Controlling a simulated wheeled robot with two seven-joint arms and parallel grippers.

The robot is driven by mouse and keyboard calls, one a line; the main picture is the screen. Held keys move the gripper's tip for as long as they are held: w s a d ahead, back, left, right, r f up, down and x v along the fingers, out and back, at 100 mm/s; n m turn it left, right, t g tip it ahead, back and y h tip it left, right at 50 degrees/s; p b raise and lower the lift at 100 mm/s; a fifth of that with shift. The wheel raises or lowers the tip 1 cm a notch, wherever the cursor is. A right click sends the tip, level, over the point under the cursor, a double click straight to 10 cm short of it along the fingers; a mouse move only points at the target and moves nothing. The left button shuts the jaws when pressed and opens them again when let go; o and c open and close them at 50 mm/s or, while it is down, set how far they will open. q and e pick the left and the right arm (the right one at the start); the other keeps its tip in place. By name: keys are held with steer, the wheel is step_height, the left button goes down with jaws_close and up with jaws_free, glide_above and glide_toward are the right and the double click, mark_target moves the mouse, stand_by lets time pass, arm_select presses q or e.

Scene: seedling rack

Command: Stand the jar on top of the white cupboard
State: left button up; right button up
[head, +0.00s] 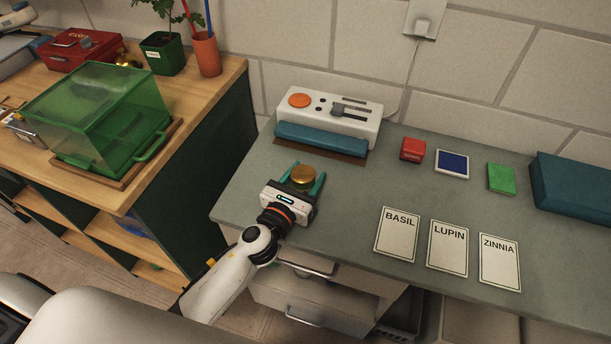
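A small round thing with a gold top, which looks like the jar (303,174), is on or just above the grey worktop near its left end. My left gripper (307,177) reaches it from the front. Its teal fingers are on either side of the gold top. Whether they press on it, I cannot tell. The gripper body hides the jar's lower part. White drawer fronts (315,302) show under the grey worktop; I cannot tell whether they belong to the white cupboard. My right gripper is not in view.
A white device with an orange button (337,108) and a teal front stands behind the jar. Cards marked BASIL (397,235), LUPIN (447,246) and ZINNIA (499,263) lie to the right. A green clear box (100,112) is on the wooden bench. The worktop's middle is clear.

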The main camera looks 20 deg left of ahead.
arm_select(q)
steer(key=shift+o, duration=1.3)
steer(key=shift+r, duration=0.2)
steer(key=shift+s+f, duration=0.15)
steer(key=shift+s, duration=0.2)
steer(key=s, duration=0.3)
steer(key=s+a+b, duration=0.1)
steer(key=s, duration=0.2)
steer(key=s+a+b, duration=0.1)
steer(key=s, duration=0.2)
steer(key=shift+s, duration=0.35)
steer(key=shift+s+a+b, duration=0.1)
steer(key=shift+s+b, duration=0.2)
steer(key=shift+s, duration=0.45)
